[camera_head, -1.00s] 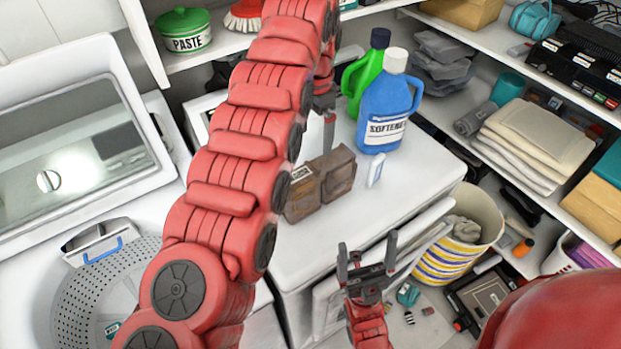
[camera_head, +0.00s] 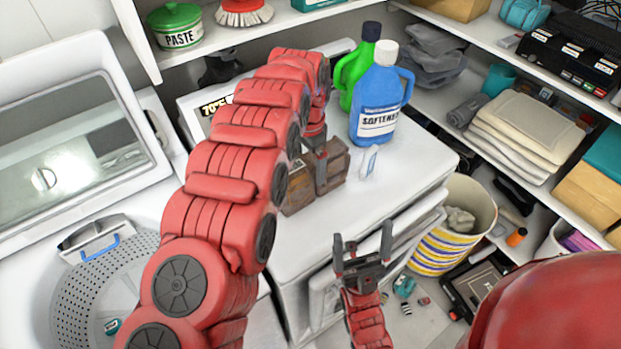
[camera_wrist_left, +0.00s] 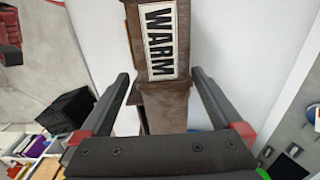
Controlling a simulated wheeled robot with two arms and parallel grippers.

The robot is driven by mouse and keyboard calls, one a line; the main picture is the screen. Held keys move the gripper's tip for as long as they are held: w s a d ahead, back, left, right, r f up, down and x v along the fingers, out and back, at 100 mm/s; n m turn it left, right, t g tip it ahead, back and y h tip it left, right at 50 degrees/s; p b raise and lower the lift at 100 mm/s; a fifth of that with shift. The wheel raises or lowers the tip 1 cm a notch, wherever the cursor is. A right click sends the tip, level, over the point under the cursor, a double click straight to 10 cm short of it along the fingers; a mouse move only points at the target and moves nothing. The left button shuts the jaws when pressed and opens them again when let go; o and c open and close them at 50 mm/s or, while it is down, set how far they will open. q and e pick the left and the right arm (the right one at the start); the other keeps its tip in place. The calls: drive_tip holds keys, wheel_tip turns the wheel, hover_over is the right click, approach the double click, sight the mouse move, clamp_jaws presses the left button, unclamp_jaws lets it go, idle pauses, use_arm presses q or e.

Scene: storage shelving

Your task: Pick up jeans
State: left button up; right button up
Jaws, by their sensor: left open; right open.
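I cannot make out jeans for certain in any view. A brown box (camera_head: 338,167) stands on the white machine top (camera_head: 400,190), and its "WARM" label shows in the left wrist view (camera_wrist_left: 160,42). My left gripper (camera_head: 320,172) is at this box, partly hidden by my own arm. In the left wrist view its open fingers (camera_wrist_left: 163,90) lie on either side of the brown box, with gaps visible. My right gripper (camera_head: 363,240) is open and empty, in front of the white machine.
A blue softener bottle (camera_head: 377,108) and a green bottle (camera_head: 354,75) stand behind the box. A striped basket (camera_head: 440,250) holding grey cloth is on the floor at right.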

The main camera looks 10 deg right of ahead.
use_arm(q)
drive_tip(key=shift+w+d+f+p, duration=0.1)
drive_tip(key=shift+f+p, duration=0.1)
drive_tip(key=shift+p, duration=0.15)
drive_tip(key=shift+f+p, duration=0.35)
drive_tip(key=shift+w+d+f+p, duration=0.15)
drive_tip(key=shift+w+f+p, duration=0.15)
drive_tip(key=shift+f+p, duration=0.4)
drive_tip(key=shift+f, duration=0.5)
drive_tip(key=shift+f+b, duration=0.65)
drive_tip(key=shift+f, duration=0.3)
drive_tip(key=shift+r, duration=0.1)
clamp_jaws()
